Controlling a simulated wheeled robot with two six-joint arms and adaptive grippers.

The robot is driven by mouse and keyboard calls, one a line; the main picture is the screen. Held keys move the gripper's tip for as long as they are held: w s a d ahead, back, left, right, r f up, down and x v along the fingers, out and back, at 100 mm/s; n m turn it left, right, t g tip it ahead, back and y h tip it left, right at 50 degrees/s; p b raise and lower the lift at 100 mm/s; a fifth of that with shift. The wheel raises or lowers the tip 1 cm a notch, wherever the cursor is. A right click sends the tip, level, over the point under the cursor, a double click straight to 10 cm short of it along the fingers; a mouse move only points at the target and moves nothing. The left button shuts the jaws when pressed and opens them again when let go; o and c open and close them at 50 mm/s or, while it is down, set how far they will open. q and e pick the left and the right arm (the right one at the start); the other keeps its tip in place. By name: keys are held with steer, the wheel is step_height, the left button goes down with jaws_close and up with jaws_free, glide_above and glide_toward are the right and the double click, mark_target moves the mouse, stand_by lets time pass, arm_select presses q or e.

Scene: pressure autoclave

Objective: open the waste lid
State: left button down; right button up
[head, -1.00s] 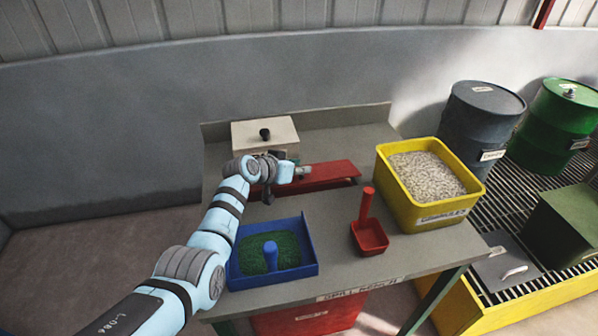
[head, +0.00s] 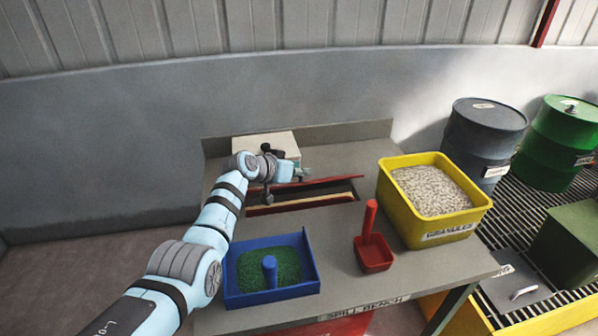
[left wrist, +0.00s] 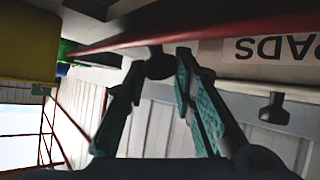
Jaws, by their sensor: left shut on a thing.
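The red waste lid (head: 336,180) is tilted up off its opening in the bench. In the head view it shows nearly edge-on, as a thin red strip. Below it the waste opening (head: 318,199) shows a dark gap and a tan strip, with a red front rim. My left gripper (head: 301,172) is at the raised lid, its fingertips small and partly hidden. In the left wrist view the fingers (left wrist: 160,72) are closed around a dark knob (left wrist: 160,62) just under the red lid edge (left wrist: 225,32). My right gripper is in neither view.
A pale box (head: 262,146) with a dark knob stands behind my gripper. A blue tray (head: 239,295) with green contents, a red scoop (head: 373,254) and a yellow granules bin (head: 450,233) stand on the bench (head: 330,285). Drums (head: 483,140) stand at the right.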

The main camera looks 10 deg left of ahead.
arm_select(q)
steer(key=c, duration=1.8)
jaws_free()
steer(key=shift+w+a+r, duration=0.1)
steer(key=shift+a, duration=0.05)
steer(key=o, duration=0.4)
steer(key=shift+a, duration=0.1)
steer(key=v, duration=1.1)
steer(key=shift+s+a, duration=0.2)
steer(key=shift+s, duration=0.15)
steer(key=shift+r, duration=0.1)
